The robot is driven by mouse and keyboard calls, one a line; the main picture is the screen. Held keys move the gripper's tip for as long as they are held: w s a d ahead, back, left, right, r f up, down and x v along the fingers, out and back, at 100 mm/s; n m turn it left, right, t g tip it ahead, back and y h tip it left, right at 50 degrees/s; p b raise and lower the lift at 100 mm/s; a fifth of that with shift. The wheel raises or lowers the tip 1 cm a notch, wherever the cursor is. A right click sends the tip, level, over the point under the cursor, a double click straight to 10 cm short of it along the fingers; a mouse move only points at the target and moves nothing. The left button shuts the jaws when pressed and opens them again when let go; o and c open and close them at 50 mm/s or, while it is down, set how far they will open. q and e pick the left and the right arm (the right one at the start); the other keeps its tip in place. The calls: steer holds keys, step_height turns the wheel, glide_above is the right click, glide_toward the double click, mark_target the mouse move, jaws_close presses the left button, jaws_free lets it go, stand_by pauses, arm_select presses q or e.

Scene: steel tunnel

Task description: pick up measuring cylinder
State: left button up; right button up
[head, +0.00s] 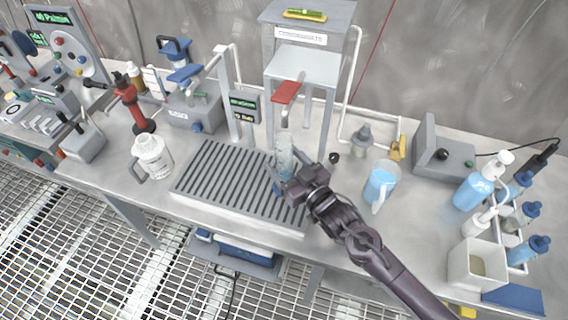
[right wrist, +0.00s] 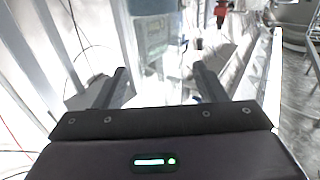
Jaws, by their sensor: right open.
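The measuring cylinder (head: 284,151) is a clear, pale tube standing upright, with blue showing at its foot. It is at the right end of the grooved drain tray (head: 205,190), in front of the small steel stand. My right gripper (head: 287,178) reaches it from the lower right, low on the tube, and hides part of its base. In the right wrist view, the open fingers (right wrist: 160,75) have the pale cylinder (right wrist: 152,35) ahead between them. The picture is washed out, so I cannot tell whether they touch it. My left gripper is not in view.
A steel stand with a red lever (head: 286,91) rises close behind. A blue-filled jug (head: 381,184) stands to the right, and a white jug (head: 152,156) left of the tray. Several bottles crowd the right end of the bench.

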mark_target(278, 152)
steer(key=shift+w+a+r, duration=0.15)
steer(key=shift+w+a, duration=0.25)
steer(key=shift+w, duration=0.2)
steer(key=shift+w+a+f, duration=0.2)
steer(key=shift+w+a, duration=0.15)
steer(key=shift+w, duration=0.05)
steer(key=c, duration=0.7)
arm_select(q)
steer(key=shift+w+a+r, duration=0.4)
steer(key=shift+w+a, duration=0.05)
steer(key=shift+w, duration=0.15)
arm_select(e)
steer(key=c, duration=0.5)
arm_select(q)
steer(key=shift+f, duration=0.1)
arm_select(e)
steer(key=shift+r, duration=0.2)
